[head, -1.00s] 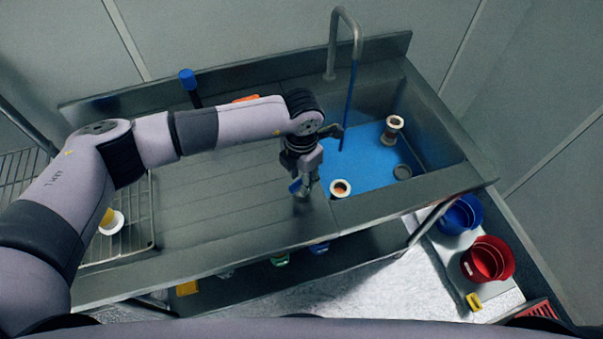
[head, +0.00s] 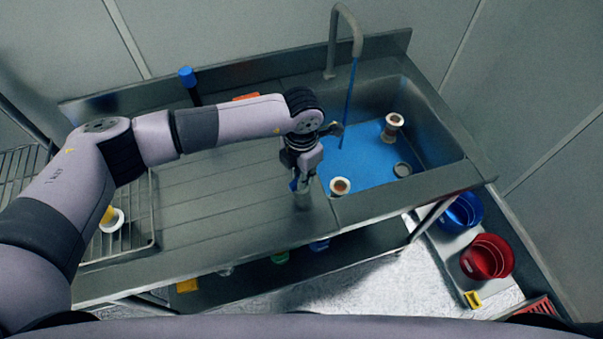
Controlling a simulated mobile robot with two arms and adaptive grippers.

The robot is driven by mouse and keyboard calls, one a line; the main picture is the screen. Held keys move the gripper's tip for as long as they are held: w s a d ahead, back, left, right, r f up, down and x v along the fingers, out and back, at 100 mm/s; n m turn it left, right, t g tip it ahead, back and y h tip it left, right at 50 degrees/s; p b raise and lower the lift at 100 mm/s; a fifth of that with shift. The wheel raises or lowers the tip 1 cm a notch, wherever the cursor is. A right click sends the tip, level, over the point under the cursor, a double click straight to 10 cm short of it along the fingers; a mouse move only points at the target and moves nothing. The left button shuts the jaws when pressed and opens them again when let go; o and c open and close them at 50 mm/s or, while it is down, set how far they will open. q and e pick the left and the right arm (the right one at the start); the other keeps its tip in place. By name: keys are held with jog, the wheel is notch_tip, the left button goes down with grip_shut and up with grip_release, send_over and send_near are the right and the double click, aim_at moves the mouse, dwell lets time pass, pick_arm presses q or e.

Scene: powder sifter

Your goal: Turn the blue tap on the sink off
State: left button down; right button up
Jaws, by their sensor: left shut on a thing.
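The sink basin (head: 436,136) is at the right of the steel counter, with blue liquid in its bottom. The curved spout (head: 333,45) stands at its back edge. A thin blue stream (head: 348,92) runs from the spout into the basin. The blue tap (head: 293,185) appears as a small blue piece at the jaws, above a short grey post (head: 303,200) near the counter's front, left of the basin. My left gripper (head: 300,182) points down and is shut on it; the jaws hide most of it. My right gripper is not in view.
Two white-rimmed cylinders (head: 340,187) (head: 393,122) and a grey ring (head: 402,170) are in the basin. A blue-topped item (head: 187,77) stands at the back. A wire rack (head: 140,218) is left; blue (head: 462,213) and red (head: 487,257) buckets are lower right.

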pick_arm(q)
jog(key=n+b, duration=0.2)
jog(key=shift+f+b, duration=0.2)
jog(key=shift+b, duration=0.15)
jog(key=n+b, duration=0.3)
jog(key=n, duration=0.1)
jog(key=n+b, duration=0.3)
jog(key=n, duration=0.1)
jog(key=shift+r+n+b, duration=0.2)
jog(key=shift+n+b, duration=0.9)
jog(key=shift+n, duration=0.5)
jog(key=c, duration=1.6)
grip_release()
